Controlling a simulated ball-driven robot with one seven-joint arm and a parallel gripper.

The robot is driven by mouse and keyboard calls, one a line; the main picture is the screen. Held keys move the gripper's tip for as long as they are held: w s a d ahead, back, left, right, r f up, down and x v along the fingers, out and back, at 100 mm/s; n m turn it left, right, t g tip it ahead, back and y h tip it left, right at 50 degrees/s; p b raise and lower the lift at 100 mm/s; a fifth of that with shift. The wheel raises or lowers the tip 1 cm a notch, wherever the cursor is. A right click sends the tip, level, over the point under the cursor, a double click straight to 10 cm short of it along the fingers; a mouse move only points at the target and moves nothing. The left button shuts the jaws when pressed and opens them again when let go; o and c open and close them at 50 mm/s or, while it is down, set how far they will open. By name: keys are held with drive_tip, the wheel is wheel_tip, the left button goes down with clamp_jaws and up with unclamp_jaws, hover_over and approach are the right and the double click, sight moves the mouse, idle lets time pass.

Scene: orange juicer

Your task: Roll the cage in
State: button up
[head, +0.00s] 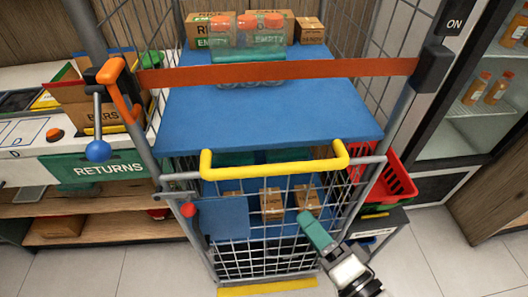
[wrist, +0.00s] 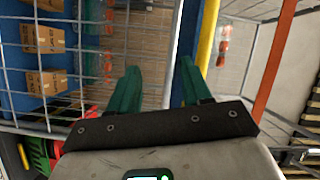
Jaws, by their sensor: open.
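The cage (head: 376,172) is a grey wire roll cage that stands upright in front of me. A yellow handle (head: 275,167) runs across its front gate. An orange strap (head: 350,69) crosses above its blue shelf (head: 255,115). My gripper (head: 304,220) has green fingers and is open, in front of the lower gate and below the handle's right end. In the wrist view my gripper (wrist: 156,82) has its fingers apart with nothing gripped. The handle (wrist: 207,35) shows just right of the right finger there, not between the fingers.
Small boxes and orange-capped bottles (head: 248,30) ride on the cage. A returns counter (head: 75,150) stands at the left. A red basket (head: 390,180) stands close at the right, with a glass-door fridge (head: 480,110) beyond. The tiled floor (head: 440,235) is clear at front right.

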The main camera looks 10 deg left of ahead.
wheel_tip(320, 180, up, 5)
drive_tip(key=a+m+t+y, duration=0.1)
drive_tip(key=a+m+t, duration=0.1)
drive_tip(key=a+m, duration=0.1)
drive_tip(key=p, duration=0.5)
approach(262, 132)
drive_tip(key=w+a, duration=0.1)
drive_tip(key=a, duration=0.2)
drive_tip(key=shift+a+r, duration=0.1)
drive_tip(key=shift+r, duration=0.2)
drive_tip(key=shift+c, duration=0.4)
clamp_jaws()
